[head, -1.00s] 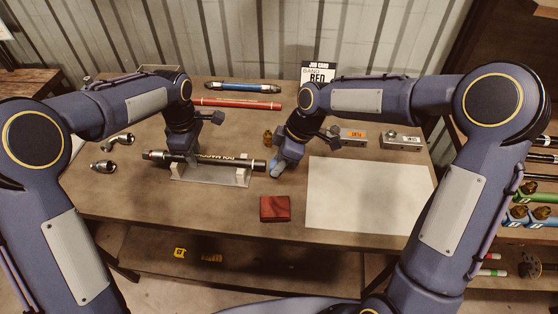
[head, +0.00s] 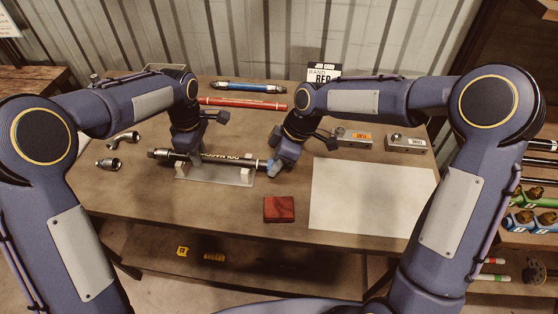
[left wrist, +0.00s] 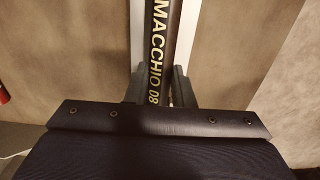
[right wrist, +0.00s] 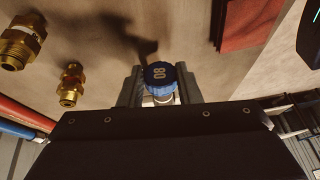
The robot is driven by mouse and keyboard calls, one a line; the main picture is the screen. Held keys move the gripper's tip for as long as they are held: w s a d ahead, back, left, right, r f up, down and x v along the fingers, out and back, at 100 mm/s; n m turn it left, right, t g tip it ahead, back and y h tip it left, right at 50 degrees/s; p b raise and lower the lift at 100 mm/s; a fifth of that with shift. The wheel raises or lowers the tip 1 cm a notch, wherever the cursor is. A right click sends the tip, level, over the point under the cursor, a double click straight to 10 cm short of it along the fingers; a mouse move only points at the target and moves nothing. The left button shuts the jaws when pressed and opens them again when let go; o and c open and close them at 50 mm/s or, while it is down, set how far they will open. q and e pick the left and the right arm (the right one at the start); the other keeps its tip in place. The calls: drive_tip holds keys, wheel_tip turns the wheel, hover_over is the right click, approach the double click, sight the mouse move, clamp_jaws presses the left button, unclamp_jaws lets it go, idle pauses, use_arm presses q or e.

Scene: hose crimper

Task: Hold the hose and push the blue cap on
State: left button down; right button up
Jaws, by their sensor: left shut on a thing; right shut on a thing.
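The black hose (head: 218,157), lettered in pale yellow, lies level across a clear cradle (head: 216,179) on the table. My left gripper (head: 188,153) is shut around the hose left of its middle; in the left wrist view the hose (left wrist: 160,45) runs between the fingers. My right gripper (head: 273,164) is shut on the blue cap at the hose's right end. The cap (right wrist: 159,75), marked 08, shows between the fingers in the right wrist view, with a pale metal part below it. The fingers hide the joint, so I cannot tell how far the cap is on.
A red block (head: 279,209) and white sheet (head: 370,198) lie to the right front. Red (head: 243,103) and blue (head: 250,86) hoses lie at the back. Brass fittings (right wrist: 72,85) and silver fittings (head: 108,164) lie nearby. Metal blocks (head: 405,143) stand at the right.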

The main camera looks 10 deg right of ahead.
use_arm(q)
drive_tip(key=shift+d, duration=0.1)
use_arm(e)
drive_tip(key=shift+a, duration=0.4)
drive_tip(key=o, duration=1)
drive_tip(key=shift+w+d+r, duration=0.1)
drive_tip(key=v, duration=1.1)
drive_tip(key=shift+d+r, duration=0.15)
drive_tip(key=shift+r, duration=0.2)
use_arm(q)
drive_tip(key=c, duration=1.2)
unclamp_jaws()
drive_tip(key=shift+o, duration=0.2)
drive_tip(key=shift+r, duration=0.1)
